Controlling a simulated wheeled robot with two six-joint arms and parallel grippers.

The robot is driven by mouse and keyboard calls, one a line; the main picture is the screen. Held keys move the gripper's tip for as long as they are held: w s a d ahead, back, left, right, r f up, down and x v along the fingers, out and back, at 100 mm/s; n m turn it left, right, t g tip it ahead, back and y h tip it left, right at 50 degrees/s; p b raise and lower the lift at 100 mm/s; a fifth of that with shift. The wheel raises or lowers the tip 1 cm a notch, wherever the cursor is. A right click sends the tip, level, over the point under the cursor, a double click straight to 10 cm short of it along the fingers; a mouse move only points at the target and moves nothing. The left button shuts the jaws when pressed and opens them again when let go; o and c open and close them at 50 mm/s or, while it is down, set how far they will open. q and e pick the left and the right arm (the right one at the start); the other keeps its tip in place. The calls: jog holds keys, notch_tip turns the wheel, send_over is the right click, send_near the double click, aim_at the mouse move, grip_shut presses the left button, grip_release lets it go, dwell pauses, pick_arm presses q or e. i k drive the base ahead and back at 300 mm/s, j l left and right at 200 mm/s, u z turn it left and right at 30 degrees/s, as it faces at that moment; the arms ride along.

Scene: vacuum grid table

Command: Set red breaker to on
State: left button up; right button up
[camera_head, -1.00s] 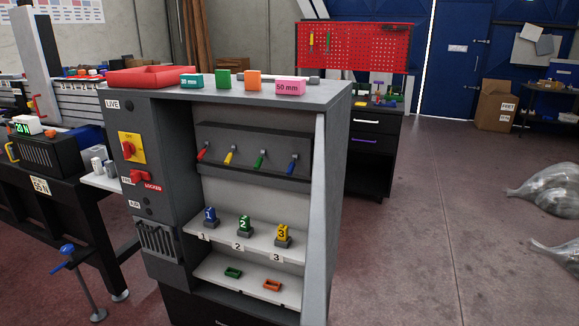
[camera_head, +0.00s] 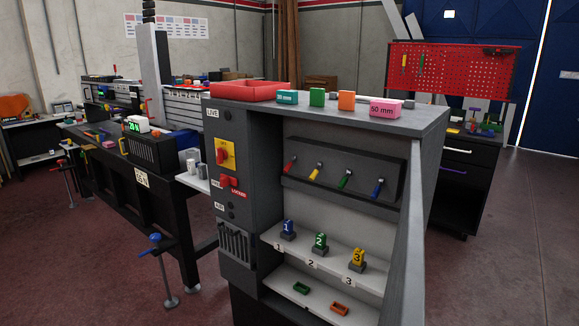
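The red breaker (camera_head: 290,165) is a small red lever at the left end of a row on a dark sloped panel (camera_head: 341,179) inside the grey cabinet (camera_head: 246,141). Yellow (camera_head: 316,172), green (camera_head: 345,179) and blue (camera_head: 378,187) levers sit to its right. The red lever tilts like the others; I cannot tell its on or off side. A red rotary switch on a yellow plate (camera_head: 226,155) and a red piece beside a LOCKED label (camera_head: 237,193) are on the cabinet's left face. Neither of my grippers shows.
Numbered blue, green and yellow blocks (camera_head: 319,242) stand on a shelf below the levers. A red tray (camera_head: 248,91) and several coloured blocks are on the cabinet top. A black workbench (camera_head: 125,190) stands left; the right floor (camera_head: 500,240) is clear.

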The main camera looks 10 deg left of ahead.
aim_at(288, 165)
jog(key=i+j+z, duration=0.2)
jog(key=j, duration=0.3)
jog(key=j+z, duration=0.15)
jog(key=j, duration=0.35)
jog(key=i+j+z, duration=0.2)
jog(key=j, duration=0.35)
jog(key=k, duration=0.1)
